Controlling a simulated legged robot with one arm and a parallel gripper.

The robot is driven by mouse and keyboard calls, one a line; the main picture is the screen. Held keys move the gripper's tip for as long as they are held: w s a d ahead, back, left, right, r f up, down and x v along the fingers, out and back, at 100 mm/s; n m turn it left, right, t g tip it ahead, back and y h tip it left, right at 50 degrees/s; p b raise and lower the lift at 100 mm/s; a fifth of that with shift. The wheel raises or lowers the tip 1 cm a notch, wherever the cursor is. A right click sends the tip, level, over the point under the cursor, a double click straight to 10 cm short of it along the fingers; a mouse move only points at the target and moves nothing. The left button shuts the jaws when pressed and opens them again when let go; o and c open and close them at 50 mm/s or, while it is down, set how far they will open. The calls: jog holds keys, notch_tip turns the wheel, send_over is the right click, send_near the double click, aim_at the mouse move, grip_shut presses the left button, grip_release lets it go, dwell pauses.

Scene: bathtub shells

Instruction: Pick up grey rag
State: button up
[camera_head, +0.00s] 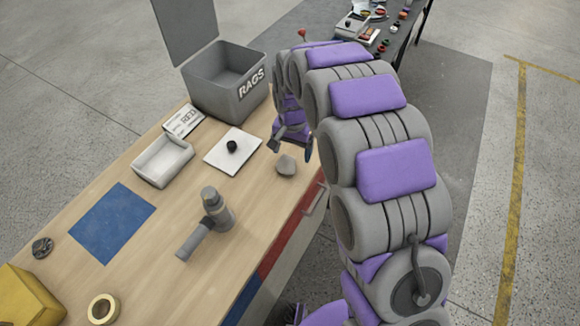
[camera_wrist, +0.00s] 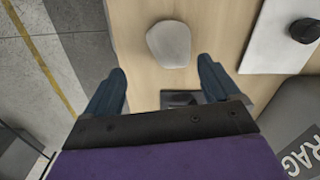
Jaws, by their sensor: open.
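The grey rag (camera_head: 287,165) is a small crumpled lump on the wooden bench, near its right edge in the head view. In the wrist view the rag (camera_wrist: 169,44) lies ahead of the fingertips, roughly centred between them. My gripper (camera_head: 291,146) is above the bench beside the rag, on its far side in the head view. In the wrist view my gripper (camera_wrist: 160,76) has its two dark fingers spread wide, with nothing between them. The fingers do not appear to touch the rag.
A grey open-lidded RAGS bin (camera_head: 226,92) stands behind. A white sheet with a black knob (camera_head: 232,146) lies left of the rag. A white tray (camera_head: 163,161), a blue mat (camera_head: 112,222) and a grey power tool (camera_head: 209,222) are on the bench. A second table (camera_head: 378,30) stands beyond.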

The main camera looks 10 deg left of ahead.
aim_at(287, 162)
jog(key=shift+a+f, duration=0.15)
jog(key=shift+f, duration=0.35)
jog(key=shift+a+f, duration=0.2)
jog(key=shift+a, duration=0.15)
jog(key=f+b, duration=0.1)
jog(key=f, duration=0.1)
jog(key=a+f, duration=0.1)
jog(key=f, duration=0.1)
jog(key=shift+s+f+b, duration=0.1)
jog(key=shift+f+b, duration=0.15)
jog(key=shift+b, duration=0.15)
jog(key=shift+d+f, duration=0.2)
jog(key=shift+f, duration=0.05)
jog(key=shift+d+r, duration=0.1)
jog(key=shift+d, duration=0.25)
jog(key=shift+a, duration=0.65)
jog(key=c, duration=0.6)
jog(key=shift+d, duration=0.35)
jog(key=c, duration=0.4)
jog(key=shift+d, duration=0.15)
jog(key=shift+c, duration=0.2)
